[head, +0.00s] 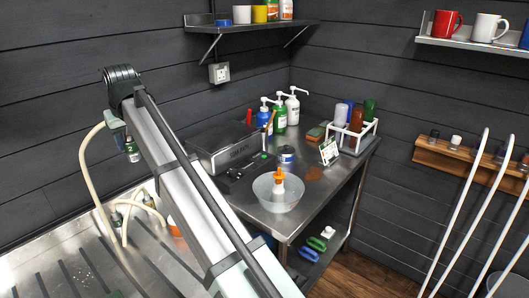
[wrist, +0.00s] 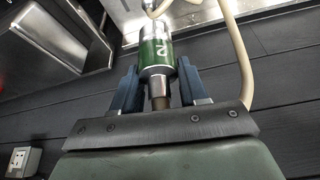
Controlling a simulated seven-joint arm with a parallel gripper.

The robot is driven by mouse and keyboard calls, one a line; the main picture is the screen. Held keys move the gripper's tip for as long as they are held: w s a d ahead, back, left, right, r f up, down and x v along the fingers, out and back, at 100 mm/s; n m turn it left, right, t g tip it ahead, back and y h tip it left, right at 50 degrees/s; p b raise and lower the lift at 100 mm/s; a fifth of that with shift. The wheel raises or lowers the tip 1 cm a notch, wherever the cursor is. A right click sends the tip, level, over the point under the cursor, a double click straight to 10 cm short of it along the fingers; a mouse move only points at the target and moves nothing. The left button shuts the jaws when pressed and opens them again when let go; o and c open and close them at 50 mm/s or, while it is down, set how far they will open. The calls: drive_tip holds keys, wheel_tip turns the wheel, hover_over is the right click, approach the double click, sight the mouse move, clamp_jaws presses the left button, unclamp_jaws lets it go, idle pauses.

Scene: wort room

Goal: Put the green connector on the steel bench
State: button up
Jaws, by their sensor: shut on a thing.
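The green connector (head: 132,150), marked with a 2, is a small cylinder with silver metal ends. My gripper (head: 122,132) is shut on it and holds it in the air at the upper left, in front of the dark wall. The connector (wrist: 156,50) also shows in the wrist view, between the two blue fingers of my gripper (wrist: 157,70). A beige hose (head: 90,160) hangs near it. The steel bench (head: 318,190) stands in the corner to the right, with bare metal at its front right. My arm hides part of its left side.
A bowl with an orange-capped bottle (head: 279,192), a grey box (head: 232,155), pump bottles (head: 279,115) and a white rack (head: 355,135) crowd the bench. A ribbed steel drainboard (head: 60,265) lies at lower left, with hose ends (head: 148,201) on it. A wall shelf (head: 250,24) is above.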

drive_tip(key=w+d+m+h, duration=0.15)
drive_tip(key=w+d, duration=0.35)
drive_tip(key=d, duration=1)
drive_tip(key=w+d+m+t, duration=0.15)
drive_tip(key=w+d, duration=0.35)
drive_tip(key=d, duration=1)
drive_tip(key=w+d+m+g+h, duration=0.1)
drive_tip(key=w+d+m, duration=0.3)
drive_tip(key=d, duration=2.8)
drive_tip(key=shift+m+t, duration=0.3)
drive_tip(key=shift+t, duration=0.05)
drive_tip(key=shift+s+d+f, duration=0.1)
drive_tip(key=shift+f, duration=5.15)
drive_tip(key=shift+s+d+f, duration=0.1)
drive_tip(key=shift+f, duration=5.15)
drive_tip(key=shift+f, duration=0.15)
drive_tip(key=o, duration=1.2)
drive_tip(key=shift+c, duration=0.2)
drive_tip(key=v, duration=1.2)
drive_tip(key=shift+a, duration=0.2)
